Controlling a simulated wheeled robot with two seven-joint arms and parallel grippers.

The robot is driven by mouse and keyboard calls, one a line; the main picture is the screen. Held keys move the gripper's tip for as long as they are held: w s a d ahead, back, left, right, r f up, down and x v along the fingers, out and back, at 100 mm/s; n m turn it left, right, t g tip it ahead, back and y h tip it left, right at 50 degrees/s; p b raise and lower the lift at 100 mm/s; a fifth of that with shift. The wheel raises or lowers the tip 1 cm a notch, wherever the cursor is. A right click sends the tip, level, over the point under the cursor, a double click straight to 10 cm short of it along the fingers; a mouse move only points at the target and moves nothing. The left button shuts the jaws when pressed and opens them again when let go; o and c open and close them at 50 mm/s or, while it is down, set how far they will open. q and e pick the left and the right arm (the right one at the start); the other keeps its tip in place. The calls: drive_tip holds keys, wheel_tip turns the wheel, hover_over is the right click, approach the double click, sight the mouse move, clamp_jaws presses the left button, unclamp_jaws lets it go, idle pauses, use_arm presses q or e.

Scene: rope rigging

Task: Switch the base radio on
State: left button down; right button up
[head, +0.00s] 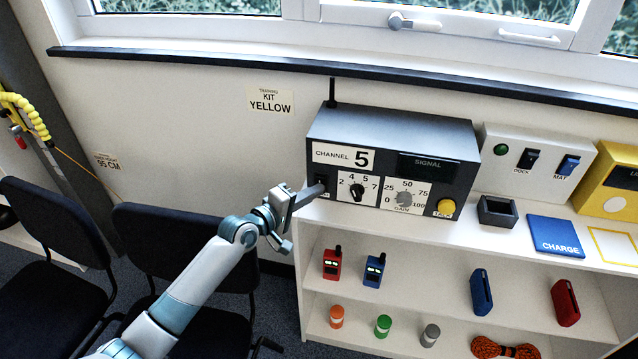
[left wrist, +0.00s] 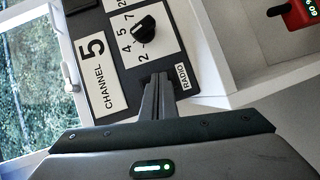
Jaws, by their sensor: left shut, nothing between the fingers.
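The base radio (head: 390,125) is a dark grey box on top of the white shelf unit. Its front has a channel 5 label, a channel knob (head: 357,190), a gain knob (head: 404,198), a yellow talk button (head: 446,207) and a dark signal display. The radio switch (head: 321,181) is at the front's left end; in the left wrist view its RADIO label (left wrist: 183,76) shows beside my fingertips. My left gripper (head: 318,188) is shut and empty, its tips at the switch and partly hiding it. Contact is unclear. The signal display is dark. My right gripper is not in view.
A white panel (head: 532,150) with a green light and two switches stands right of the radio, behind a small dark tray (head: 497,212) and a blue charge pad (head: 556,235). Handheld radios and rope sit on lower shelves. Chairs (head: 175,245) stand at left.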

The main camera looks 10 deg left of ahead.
use_arm(q)
drive_tip(key=shift+w+a+r, duration=0.15)
drive_tip(key=shift+w+r, duration=0.1)
drive_tip(key=shift+r, duration=0.35)
drive_tip(key=shift+s+f, duration=0.3)
drive_tip(key=shift+f, duration=0.35)
drive_tip(key=shift+s+f, duration=0.15)
drive_tip(key=shift+s+f+p, duration=0.2)
drive_tip(key=shift+s+f, duration=0.2)
drive_tip(key=shift+s, duration=0.35)
drive_tip(key=shift+s+f+p, duration=0.25)
drive_tip(key=shift+s+f, duration=0.15)
drive_tip(key=shift+s, duration=0.4)
drive_tip(key=shift+s+f+p, duration=0.2)
drive_tip(key=shift+s+f, duration=0.2)
drive_tip(key=shift+s, duration=0.35)
